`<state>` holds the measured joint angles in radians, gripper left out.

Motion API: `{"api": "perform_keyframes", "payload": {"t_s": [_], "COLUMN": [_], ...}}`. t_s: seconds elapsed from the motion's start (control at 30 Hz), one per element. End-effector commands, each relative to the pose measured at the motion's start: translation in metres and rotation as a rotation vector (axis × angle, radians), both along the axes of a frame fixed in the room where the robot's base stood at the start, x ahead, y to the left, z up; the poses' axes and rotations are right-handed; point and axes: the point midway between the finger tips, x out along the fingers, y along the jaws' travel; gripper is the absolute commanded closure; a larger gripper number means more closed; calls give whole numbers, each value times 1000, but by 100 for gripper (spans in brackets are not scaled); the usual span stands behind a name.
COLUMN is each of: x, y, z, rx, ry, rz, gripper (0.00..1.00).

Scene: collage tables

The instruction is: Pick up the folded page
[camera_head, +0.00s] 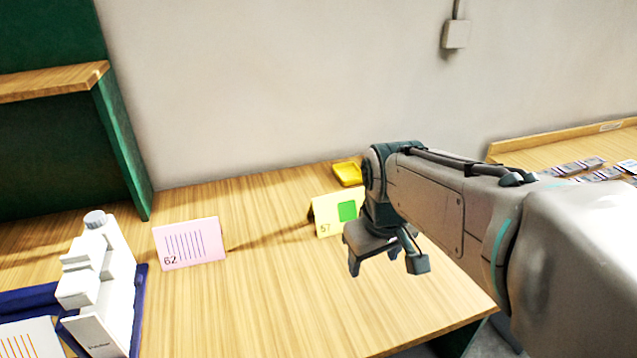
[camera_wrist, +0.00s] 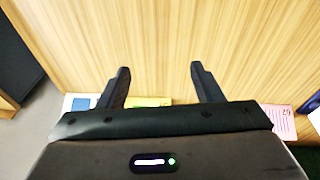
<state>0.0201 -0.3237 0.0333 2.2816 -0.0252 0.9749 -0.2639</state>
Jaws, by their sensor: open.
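Two folded pages stand on the wooden table (camera_head: 262,290); which one the task means I cannot tell. The yellow page (camera_head: 325,228) has a green square and "57"; a yellow-green strip of it (camera_wrist: 150,102) shows behind my gripper's body in the wrist view. The pink page (camera_head: 190,243) has dark lines and "62"; it also shows at the right of the wrist view (camera_wrist: 283,121). My gripper (camera_head: 386,265) is open and empty above the table, in front of and right of the yellow page. Both fingers (camera_wrist: 160,70) show over bare wood.
A yellow tray (camera_head: 347,173) lies at the table's back. A white device (camera_head: 100,285) stands on a blue base at the left, by a green shelf unit (camera_head: 122,140). A blue-and-white item (camera_wrist: 80,102) shows only in the wrist view. The front middle is clear.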

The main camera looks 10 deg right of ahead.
Motion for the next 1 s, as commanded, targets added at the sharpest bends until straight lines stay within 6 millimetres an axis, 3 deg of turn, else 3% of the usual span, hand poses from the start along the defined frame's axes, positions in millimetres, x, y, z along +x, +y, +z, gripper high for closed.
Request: {"api": "perform_keyframes", "payload": {"t_s": [0.1,0.3,0.6,0.8,1.0], "x": [46,119,222,271,293], "y": [7,13,15,11,9], "z": [27,53,66,59,52], "rx": [-50,-111,-147,-142,-137], "ry": [39,100,170,187,190], "rz": [213,568,1079,1354,1497], "gripper": [40,40,40,40,40]}}
